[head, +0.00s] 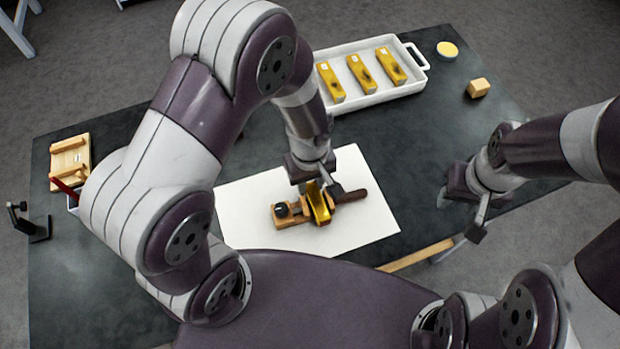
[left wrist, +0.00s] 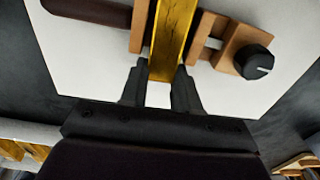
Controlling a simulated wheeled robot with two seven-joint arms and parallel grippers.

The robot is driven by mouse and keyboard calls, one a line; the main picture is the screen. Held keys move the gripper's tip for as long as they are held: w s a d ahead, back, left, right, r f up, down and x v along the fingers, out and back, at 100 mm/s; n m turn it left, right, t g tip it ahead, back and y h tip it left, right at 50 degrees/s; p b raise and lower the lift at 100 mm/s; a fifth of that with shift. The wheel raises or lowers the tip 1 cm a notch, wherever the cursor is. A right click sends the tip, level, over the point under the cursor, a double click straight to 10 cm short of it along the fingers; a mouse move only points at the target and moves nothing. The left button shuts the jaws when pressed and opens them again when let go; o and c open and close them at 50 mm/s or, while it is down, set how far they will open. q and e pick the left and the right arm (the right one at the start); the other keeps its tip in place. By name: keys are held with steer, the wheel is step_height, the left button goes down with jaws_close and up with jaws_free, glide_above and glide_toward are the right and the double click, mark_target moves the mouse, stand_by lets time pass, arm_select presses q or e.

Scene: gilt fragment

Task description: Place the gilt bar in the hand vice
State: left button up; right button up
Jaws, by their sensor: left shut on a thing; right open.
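The hand vice (head: 285,215) is wooden, with a dark knob on the left and a dark brown handle on the right. It lies on a white sheet. The gilt bar (head: 319,206) is between the vice's wooden jaws. My left gripper (head: 316,185) is shut on the bar's end. In the left wrist view, the gilt bar (left wrist: 173,38) runs between the wooden jaws of the hand vice (left wrist: 228,47), and the gripper (left wrist: 162,83) holds its near end. Whether the jaws press on the bar cannot be told. My right gripper (head: 463,215) is open and empty over the table's right part.
A white tray (head: 378,96) with 3 gilt bars stands at the back. A round yellow-topped dish (head: 447,49) and a wooden block (head: 478,88) are at the back right. A wooden rack (head: 70,162) and a dark stand (head: 30,222) are at the left. The white sheet (head: 245,205) has bare room around the vice.

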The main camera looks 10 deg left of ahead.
arm_select(q)
steer(key=o, duration=0.6)
steer(key=shift+f, duration=0.15)
steer(key=o, duration=0.4)
step_height(320, 180, up, 12)
steer(key=s+a+m, duration=0.1)
steer(key=a+m, duration=0.1)
steer(key=a, duration=0.1)
steer(key=s+a+m+t, duration=0.1)
steer(key=a+m, duration=0.1)
steer(key=s+a+m, duration=0.1)
steer(key=a+m, duration=0.2)
steer(key=shift+s+a, duration=0.15)
steer(key=shift+a, duration=0.2)
